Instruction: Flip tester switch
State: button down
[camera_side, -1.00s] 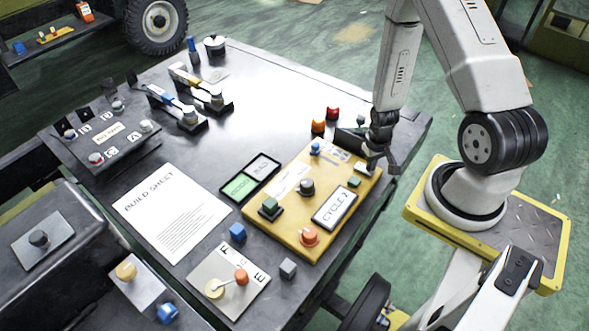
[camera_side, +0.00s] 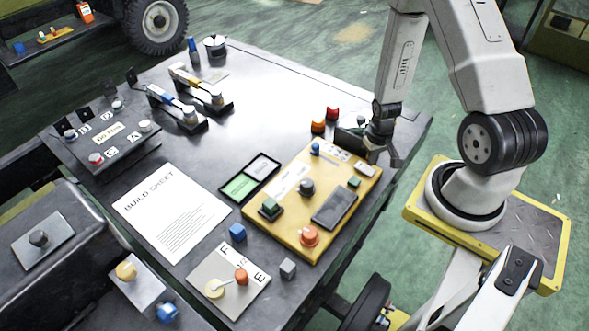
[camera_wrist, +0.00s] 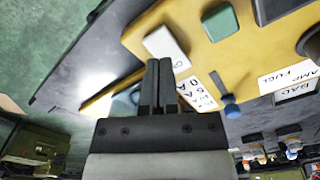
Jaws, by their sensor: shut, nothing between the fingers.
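The yellow tester panel (camera_side: 283,222) lies on the right part of the dark table. A white rocker-like switch (camera_side: 365,170) sits at its upper right corner. In the wrist view the white switch (camera_wrist: 166,48) shows just beyond my fingertips, beside printed lettering; I cannot tell which way it is set. The panel's rectangular display (camera_side: 334,208) is dark.
The panel also carries a green button (camera_side: 354,182), a blue-tipped toggle (camera_side: 315,148), a black knob (camera_side: 307,187) and an orange-red button (camera_side: 309,235). Orange and red pieces (camera_side: 325,118) stand behind it. A build sheet (camera_side: 172,212) lies to the left.

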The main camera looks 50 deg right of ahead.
aim_at(367, 171)
jog(key=shift+r, duration=2.2)
jog(key=w+a+r+n+t, duration=0.1)
jog(key=w+a+r+n, duration=0.1)
jog(key=a+r, duration=0.6)
jog(key=w+a+r+n+t, duration=0.1)
jog(key=w+a+r+n, duration=0.2)
jog(key=a+r, duration=0.6)
jog(key=shift+w+a+r+n+t, duration=0.15)
jog(key=shift+a+n+t, duration=0.15)
jog(key=shift+a+n, duration=0.2)
